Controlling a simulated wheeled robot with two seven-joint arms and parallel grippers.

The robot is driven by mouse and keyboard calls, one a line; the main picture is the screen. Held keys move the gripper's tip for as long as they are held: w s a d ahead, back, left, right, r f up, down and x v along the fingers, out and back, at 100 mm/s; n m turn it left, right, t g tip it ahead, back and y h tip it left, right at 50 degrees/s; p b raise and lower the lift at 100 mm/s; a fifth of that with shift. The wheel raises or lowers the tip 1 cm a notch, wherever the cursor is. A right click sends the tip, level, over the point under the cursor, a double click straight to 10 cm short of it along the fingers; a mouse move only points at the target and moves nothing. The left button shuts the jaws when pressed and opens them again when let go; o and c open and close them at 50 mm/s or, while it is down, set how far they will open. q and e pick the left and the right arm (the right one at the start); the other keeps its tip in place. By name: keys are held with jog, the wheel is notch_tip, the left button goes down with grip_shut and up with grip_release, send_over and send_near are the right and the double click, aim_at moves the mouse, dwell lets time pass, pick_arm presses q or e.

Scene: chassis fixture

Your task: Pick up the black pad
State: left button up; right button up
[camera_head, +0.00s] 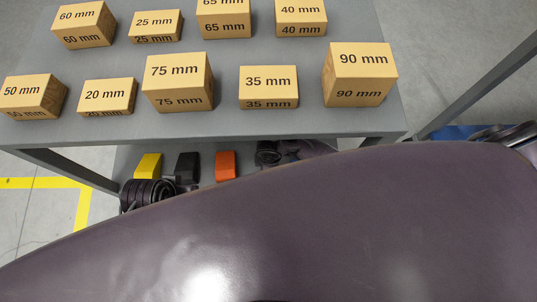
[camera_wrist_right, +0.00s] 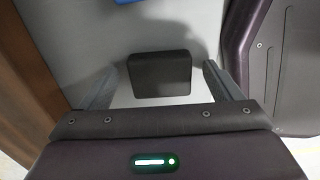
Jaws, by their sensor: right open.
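The black pad (camera_head: 187,167) lies on the grey lower shelf in the head view, between a yellow and an orange block. In the right wrist view a black pad (camera_wrist_right: 160,70) with rounded corners fills the middle. My right gripper (camera_wrist_right: 160,82) is open there, with one finger on each side of the pad and a gap on both sides. Whether the fingers are level with the pad's height I cannot tell. My left gripper does not show in either view.
The yellow block (camera_head: 148,166) and orange block (camera_head: 226,165) flank the pad. Several size-labelled boxes, such as the 75 mm box (camera_head: 178,84), stand on the grey table top (camera_head: 230,125) above. A blue edge (camera_wrist_right: 128,2) shows at the wrist view's top.

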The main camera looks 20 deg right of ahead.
jog(key=shift+c, duration=0.2)
jog(key=c, duration=1)
jog(key=shift+c, duration=0.2)
